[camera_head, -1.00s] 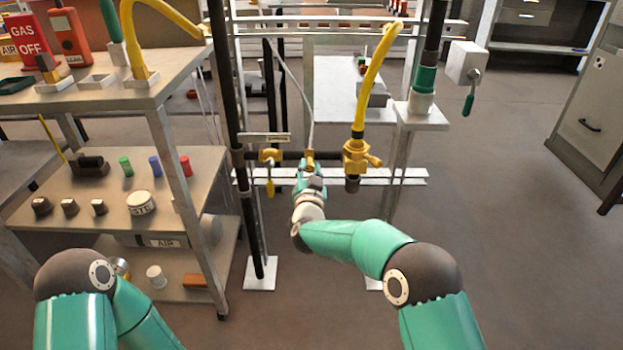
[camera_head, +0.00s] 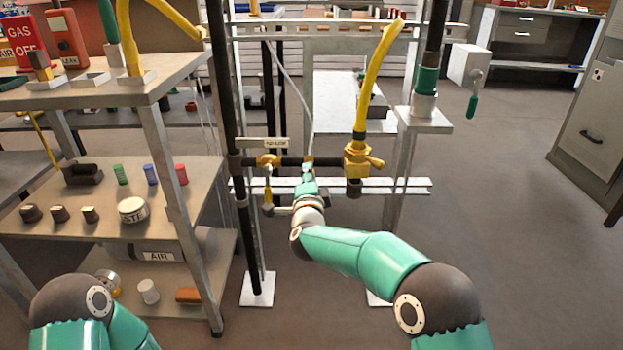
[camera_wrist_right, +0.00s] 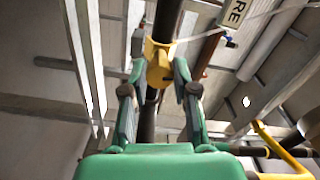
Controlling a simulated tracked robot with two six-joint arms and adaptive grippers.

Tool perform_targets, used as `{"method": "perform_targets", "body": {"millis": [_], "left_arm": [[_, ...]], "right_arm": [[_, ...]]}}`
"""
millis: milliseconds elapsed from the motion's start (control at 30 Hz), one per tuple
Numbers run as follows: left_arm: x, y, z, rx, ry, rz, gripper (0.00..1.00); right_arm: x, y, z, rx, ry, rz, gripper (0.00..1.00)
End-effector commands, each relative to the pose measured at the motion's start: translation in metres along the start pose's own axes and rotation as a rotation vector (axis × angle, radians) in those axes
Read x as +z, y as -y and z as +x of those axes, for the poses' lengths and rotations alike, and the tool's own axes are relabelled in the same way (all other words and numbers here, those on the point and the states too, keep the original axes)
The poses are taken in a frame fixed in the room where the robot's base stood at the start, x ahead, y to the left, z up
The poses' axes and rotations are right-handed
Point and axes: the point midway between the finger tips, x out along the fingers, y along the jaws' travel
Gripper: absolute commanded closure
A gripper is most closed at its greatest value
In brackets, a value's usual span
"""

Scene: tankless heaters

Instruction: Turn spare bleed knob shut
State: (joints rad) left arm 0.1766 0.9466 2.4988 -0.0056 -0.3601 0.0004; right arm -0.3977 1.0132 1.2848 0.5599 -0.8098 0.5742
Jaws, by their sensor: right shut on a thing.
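The spare bleed knob appears to be the small brass fitting (camera_head: 308,161) on the dark horizontal pipe. It also shows in the right wrist view as a yellow body (camera_wrist_right: 158,70) on the black pipe. My right gripper (camera_head: 308,176) reaches it from the front. The knob's turn angle cannot be read. My left arm shows at lower left, but its gripper is out of view.
A brass valve with a yellow hose (camera_head: 358,160) stands right of the gripper. Another brass valve (camera_head: 268,161) with a hanging tag is left. A dark upright pipe (camera_head: 226,120) and a shelf rack (camera_head: 130,215) stand further left. Floor at right is clear.

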Motion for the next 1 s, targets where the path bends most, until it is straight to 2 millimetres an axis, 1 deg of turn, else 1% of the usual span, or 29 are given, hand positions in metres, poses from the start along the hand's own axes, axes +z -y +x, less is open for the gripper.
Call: {"method": "perform_targets", "body": {"millis": [33,200,400,633,967,1000], "left_arm": [[0.0000,0.0000,0.0000,0.000,0.000,0.000,0.60],[0.0000,0.0000,0.0000,0.000,0.000,0.000,0.60],[0.0000,0.0000,0.0001,0.000,0.000,0.000,0.60],[0.0000,0.0000,0.0001,0.000,0.000,0.000,0.60],[0.0000,0.0001,0.0002,0.000,0.000,0.000,0.60],[0.0000,0.0001,0.0002,0.000,0.000,0.000,0.60]], "right_arm": [[-0.0049,-0.0015,0.0014,0.002,-0.009,0.038,1.00],[-0.0053,-0.0023,0.0014,0.002,-0.010,0.145,1.00],[-0.0057,-0.0031,0.0015,0.003,-0.012,0.223,1.00],[-0.0059,-0.0038,0.0015,0.003,-0.013,0.255,1.00],[-0.0060,-0.0045,0.0014,0.004,-0.013,0.256,1.00],[-0.0059,-0.0044,0.0014,0.004,-0.013,0.255,0.65]]}}
